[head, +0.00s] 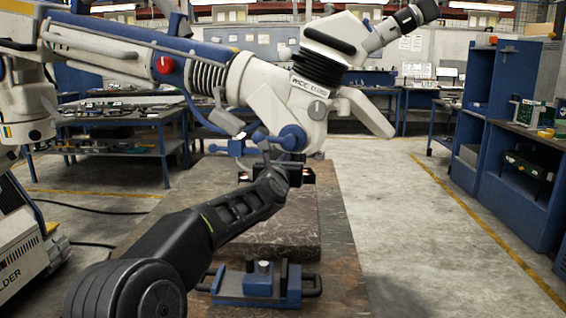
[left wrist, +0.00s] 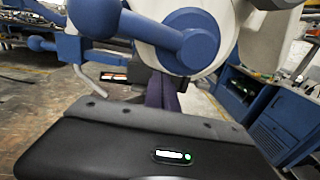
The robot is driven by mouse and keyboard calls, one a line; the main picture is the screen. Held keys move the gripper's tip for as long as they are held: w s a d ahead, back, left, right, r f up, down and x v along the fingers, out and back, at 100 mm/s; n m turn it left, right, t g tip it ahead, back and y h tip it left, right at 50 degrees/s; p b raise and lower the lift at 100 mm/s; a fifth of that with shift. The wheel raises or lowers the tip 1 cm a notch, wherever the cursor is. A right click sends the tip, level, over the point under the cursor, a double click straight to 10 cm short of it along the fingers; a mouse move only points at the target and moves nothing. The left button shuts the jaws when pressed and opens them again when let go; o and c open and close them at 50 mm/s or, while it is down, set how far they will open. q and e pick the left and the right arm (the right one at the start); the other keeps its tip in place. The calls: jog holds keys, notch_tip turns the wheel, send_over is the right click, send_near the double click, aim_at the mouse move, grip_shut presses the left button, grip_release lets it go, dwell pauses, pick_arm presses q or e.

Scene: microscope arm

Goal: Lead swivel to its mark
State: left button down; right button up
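The large white and blue microscope arm (head: 262,92) spans the head view, with a black bellows and an eyepiece tube at upper right. A grey knob (head: 317,109) sits on its white joint housing. Below the housing is a blue swivel handle (head: 292,138) with rounded ends, which also fills the upper left wrist view (left wrist: 150,35). My left gripper (head: 276,160) is just under this handle, its black arm coming from lower left. Its fingertips are largely hidden, so I cannot tell whether they touch anything. My right gripper is out of view. I cannot make out a clear mark.
A blue vise (head: 262,284) stands on the worktable in front of a dark stone slab (head: 285,225). Blue cabinets (head: 520,150) are at right and a blue workbench (head: 120,128) at left. The floor at right is clear.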

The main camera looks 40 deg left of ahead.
pick_arm(q)
jog(key=shift+n+g+y, duration=0.5)
jog(key=shift+n+y, duration=0.1)
jog(key=shift+y, duration=0.2)
jog(key=p+x, duration=0.1)
jog(key=x, duration=0.2)
jog(key=p+x, duration=0.2)
jog(key=x, duration=0.2)
jog(key=w+d+p+x, duration=0.1)
jog(key=p+x, duration=0.1)
jog(key=x, duration=0.2)
jog(key=shift+d+r, duration=0.1)
jog(key=shift+d, duration=0.05)
jog(key=shift+w+f, duration=0.15)
jog(key=shift+f, duration=0.05)
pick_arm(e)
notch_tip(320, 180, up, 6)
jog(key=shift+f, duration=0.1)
